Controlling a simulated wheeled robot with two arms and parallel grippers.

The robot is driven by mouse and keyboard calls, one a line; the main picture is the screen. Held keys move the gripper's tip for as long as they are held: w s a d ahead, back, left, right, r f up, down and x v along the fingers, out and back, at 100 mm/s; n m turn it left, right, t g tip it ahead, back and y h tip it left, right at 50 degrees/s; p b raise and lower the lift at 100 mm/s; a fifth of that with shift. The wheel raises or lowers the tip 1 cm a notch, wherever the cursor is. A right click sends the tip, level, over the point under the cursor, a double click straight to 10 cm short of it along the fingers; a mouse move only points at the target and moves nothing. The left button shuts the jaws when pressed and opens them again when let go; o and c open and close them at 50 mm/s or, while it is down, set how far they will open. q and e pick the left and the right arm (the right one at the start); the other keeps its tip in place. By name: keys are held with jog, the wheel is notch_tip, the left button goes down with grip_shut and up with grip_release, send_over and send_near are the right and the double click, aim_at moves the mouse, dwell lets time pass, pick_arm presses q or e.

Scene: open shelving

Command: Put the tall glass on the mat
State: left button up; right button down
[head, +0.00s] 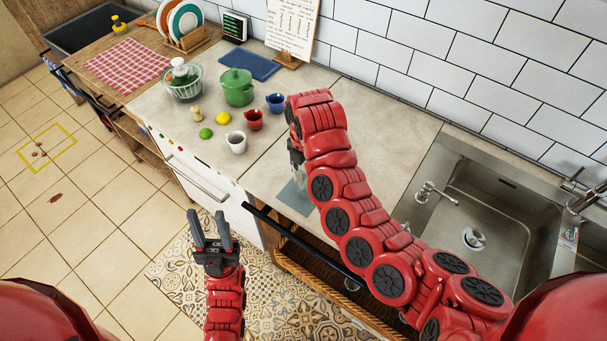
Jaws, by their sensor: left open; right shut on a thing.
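A small grey-blue mat (294,199) lies on the counter near its front edge. My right gripper (296,160) is above the mat's far side, its fingers largely hidden by my red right arm. It is shut on a clear glass (299,177), seen faintly just below the fingers. The glass overlaps the mat's far edge in the picture; I cannot tell whether it touches the mat. My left gripper (211,224) is open and empty, in front of the counter and over the patterned floor.
A white cup (236,143), red cup (254,120), blue cup (275,103), green pot (237,88), lemon (223,118) and lime (206,133) stand left of my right gripper. A sink (475,205) is at the right. Bare counter (385,130) lies between.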

jog(key=shift+w+r, duration=0.15)
jog(key=shift+w, duration=0.15)
jog(key=f+p, duration=0.2)
jog(key=f, duration=0.1)
jog(key=shift+w+a+p, duration=0.15)
jog(key=shift+w+p, duration=0.05)
jog(key=shift+p, duration=0.1)
jog(key=shift+f, duration=0.3)
jog(key=shift+c, duration=0.2)
grip_release()
jog(key=shift+f, duration=0.15)
